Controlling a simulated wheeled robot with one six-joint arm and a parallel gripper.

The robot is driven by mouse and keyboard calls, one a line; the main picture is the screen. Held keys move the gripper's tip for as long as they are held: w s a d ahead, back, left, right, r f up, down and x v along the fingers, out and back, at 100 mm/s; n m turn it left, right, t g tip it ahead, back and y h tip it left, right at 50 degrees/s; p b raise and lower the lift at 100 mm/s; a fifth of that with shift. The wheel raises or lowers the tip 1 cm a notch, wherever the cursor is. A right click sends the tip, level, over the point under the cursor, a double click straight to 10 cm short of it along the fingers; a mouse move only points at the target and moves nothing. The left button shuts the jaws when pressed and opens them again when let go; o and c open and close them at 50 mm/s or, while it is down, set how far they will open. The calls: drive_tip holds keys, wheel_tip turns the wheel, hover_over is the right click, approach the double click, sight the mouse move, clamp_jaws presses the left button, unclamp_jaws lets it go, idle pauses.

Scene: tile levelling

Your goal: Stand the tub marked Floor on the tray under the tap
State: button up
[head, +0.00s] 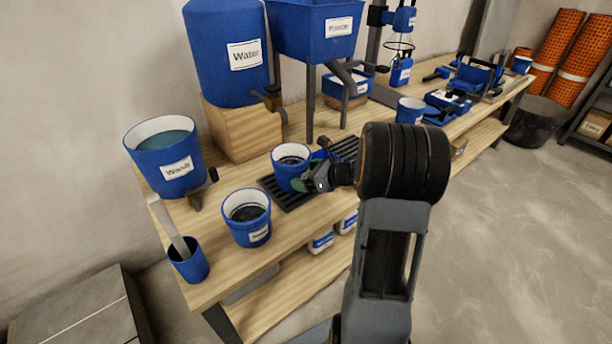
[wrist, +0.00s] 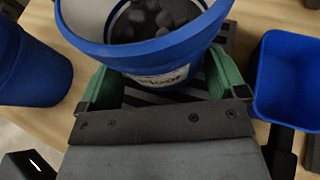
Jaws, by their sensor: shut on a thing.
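The blue tub (head: 291,178) has a white inside and dark lumps in it. Its label, partly hidden in the wrist view, seems to read Floor; the tub also shows there (wrist: 150,45). My gripper (head: 305,184) is shut on it, with green fingers on both sides (wrist: 158,88). The tub is upright over the black slatted tray (head: 275,192); I cannot tell whether its base touches the slats. The tap (head: 270,95) comes off the blue Water tank (head: 228,50), behind and left of the tub.
Another blue tub with dark contents (head: 247,225) stands front left of the tray. A Wash bucket (head: 165,165) and a blue cup (head: 189,262) with a flat tool stand further left. The Powder hopper's legs (head: 310,105) rise behind the tray. A blue box (wrist: 285,80) is close on the right.

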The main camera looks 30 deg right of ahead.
drive_tip(key=o, duration=1.1)
drive_tip(key=shift+f, duration=0.1)
drive_tip(key=shift+o, duration=0.2)
